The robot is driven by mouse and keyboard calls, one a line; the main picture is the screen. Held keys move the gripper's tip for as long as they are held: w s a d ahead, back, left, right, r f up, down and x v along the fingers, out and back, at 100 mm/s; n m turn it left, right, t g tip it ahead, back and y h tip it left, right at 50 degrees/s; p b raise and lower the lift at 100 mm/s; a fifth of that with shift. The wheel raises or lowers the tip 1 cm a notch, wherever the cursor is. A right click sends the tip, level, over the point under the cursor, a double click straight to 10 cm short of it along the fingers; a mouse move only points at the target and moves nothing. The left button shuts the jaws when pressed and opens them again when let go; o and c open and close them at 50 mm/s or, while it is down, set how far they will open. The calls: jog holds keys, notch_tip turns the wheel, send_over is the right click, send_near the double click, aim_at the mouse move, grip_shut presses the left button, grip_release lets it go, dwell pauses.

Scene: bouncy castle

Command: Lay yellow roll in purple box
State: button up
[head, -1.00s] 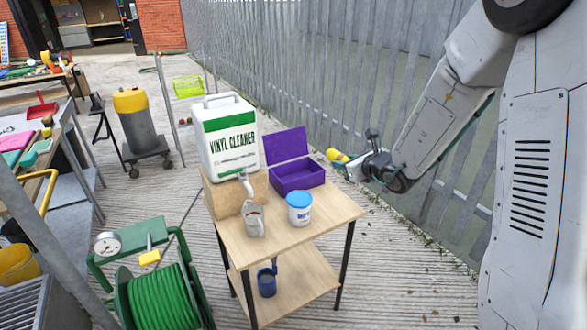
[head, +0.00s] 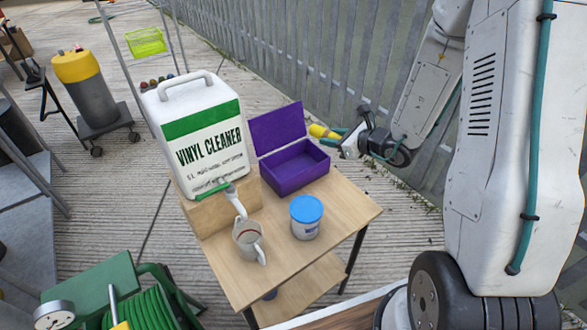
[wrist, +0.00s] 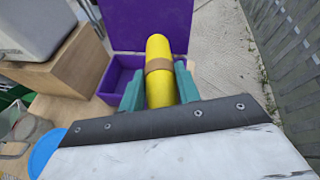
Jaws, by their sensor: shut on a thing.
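The yellow roll (wrist: 158,62) has a brown band around its middle. My gripper (wrist: 158,88) is shut on it, with a green finger on each side in the wrist view. In the head view the roll (head: 322,131) shows at the tip of my gripper (head: 340,137), just right of the purple box. The purple box (head: 297,174) stands on the wooden table with its lid raised at the back. In the wrist view the box (wrist: 112,84) lies beyond and left of the roll, which hides part of it. The inside that shows looks empty.
The wooden table (head: 335,225) also holds a large vinyl cleaner jug (head: 205,140) on a wooden block (head: 222,212), a white tub with a blue lid (head: 307,218) and a mug (head: 248,243). A metal fence (head: 320,60) runs behind.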

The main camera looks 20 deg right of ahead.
jog(key=s+a+f+n+g+y, duration=0.15)
jog(key=s+f, duration=0.25)
jog(key=s, duration=0.4)
jog(key=shift+n+y, duration=0.35)
jog(key=shift+n, duration=0.1)
jog(key=shift+w+d+r+x, duration=0.1)
jog(key=shift+w+d+x, duration=0.35)
jog(key=shift+x, duration=2.1)
jog(key=shift+w+d+r+x, duration=0.1)
jog(key=shift+w+d+x, duration=0.35)
jog(key=shift+x, duration=2.1)
jog(key=shift+w+d+r+x, duration=0.1)
jog(key=shift+w+d+x, duration=0.35)
jog(key=shift+x, duration=2.1)
jog(key=o, duration=1)
